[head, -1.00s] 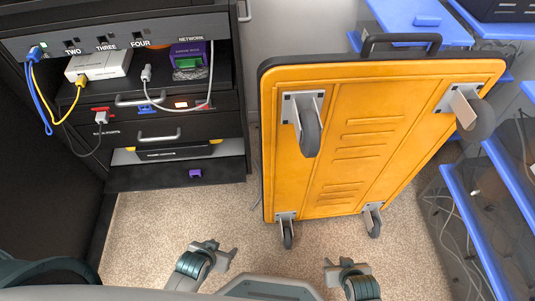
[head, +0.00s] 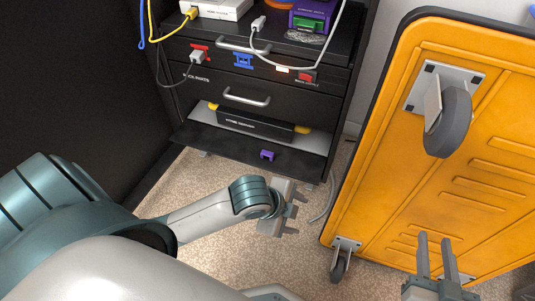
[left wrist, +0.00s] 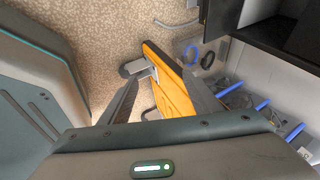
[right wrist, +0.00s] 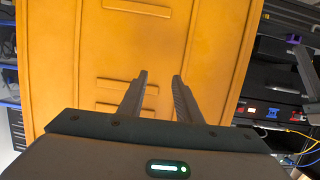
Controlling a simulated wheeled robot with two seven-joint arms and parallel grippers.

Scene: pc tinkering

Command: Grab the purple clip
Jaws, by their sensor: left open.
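The small purple clip (head: 267,155) lies on the black lowered panel (head: 225,146) at the bottom of the cabinet in the head view. My left gripper (head: 294,213) is in front of and below it, to its right, apart from it. It is open and empty, and its spread fingers also show in the left wrist view (left wrist: 160,88). My right gripper (head: 435,242) is far to the right, in front of the orange cart. It is open and empty, with a gap between its fingers in the right wrist view (right wrist: 160,78).
The orange wheeled cart (head: 375,205) stands tilted at the right. A dark boxed item (head: 242,124) sits in the open bottom compartment. Carpet (head: 215,185) is free before the cabinet.

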